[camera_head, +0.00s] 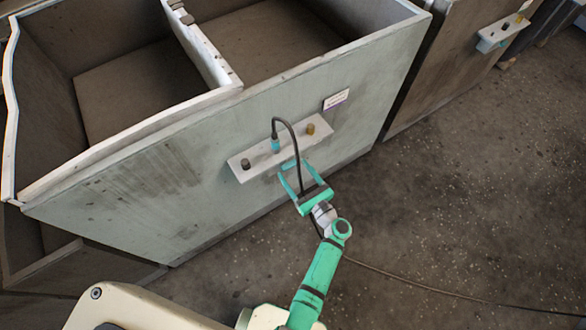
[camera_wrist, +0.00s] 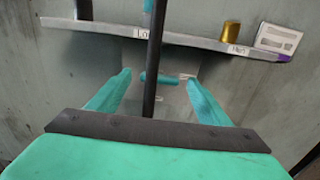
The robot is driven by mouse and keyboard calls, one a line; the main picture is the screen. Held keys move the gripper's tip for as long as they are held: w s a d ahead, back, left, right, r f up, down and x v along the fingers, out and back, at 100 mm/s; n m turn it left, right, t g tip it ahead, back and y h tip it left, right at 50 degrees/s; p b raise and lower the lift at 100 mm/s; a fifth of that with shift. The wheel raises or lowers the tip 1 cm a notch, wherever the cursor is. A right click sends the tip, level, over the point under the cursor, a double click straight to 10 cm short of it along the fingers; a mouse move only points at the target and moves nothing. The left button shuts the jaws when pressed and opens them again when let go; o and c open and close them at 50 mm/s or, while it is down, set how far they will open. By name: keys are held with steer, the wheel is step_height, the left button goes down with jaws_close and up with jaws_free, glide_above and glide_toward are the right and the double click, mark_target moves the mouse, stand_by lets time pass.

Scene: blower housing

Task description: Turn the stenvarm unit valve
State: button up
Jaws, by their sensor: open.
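A small teal bar handle (camera_wrist: 160,79), which looks like the valve, sits on a pale plate below the shelf of the grey housing. It also shows in the head view (camera_head: 289,164), partly covered by my gripper. My gripper (camera_head: 295,168) is open and faces the housing wall. In the wrist view its two teal fingers (camera_wrist: 158,86) stand either side of the bar, with gaps on both sides. I cannot tell how far the tips are from it in depth. A dark hose (camera_wrist: 155,60) runs down in front of the bar, between the fingers.
The pale shelf (camera_head: 237,160) carries a dark knob (camera_head: 245,164), a teal hose fitting (camera_head: 275,146) and a gold knob (camera_head: 310,129). A white label (camera_head: 336,100), unreadable, is above right. A similar shelf (camera_head: 490,42) is on the right-hand unit. A cable (camera_head: 430,288) crosses the otherwise open floor.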

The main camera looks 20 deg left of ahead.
steer(key=shift+x, duration=1)
steer(key=c, duration=1)
steer(key=shift+c, duration=0.2)
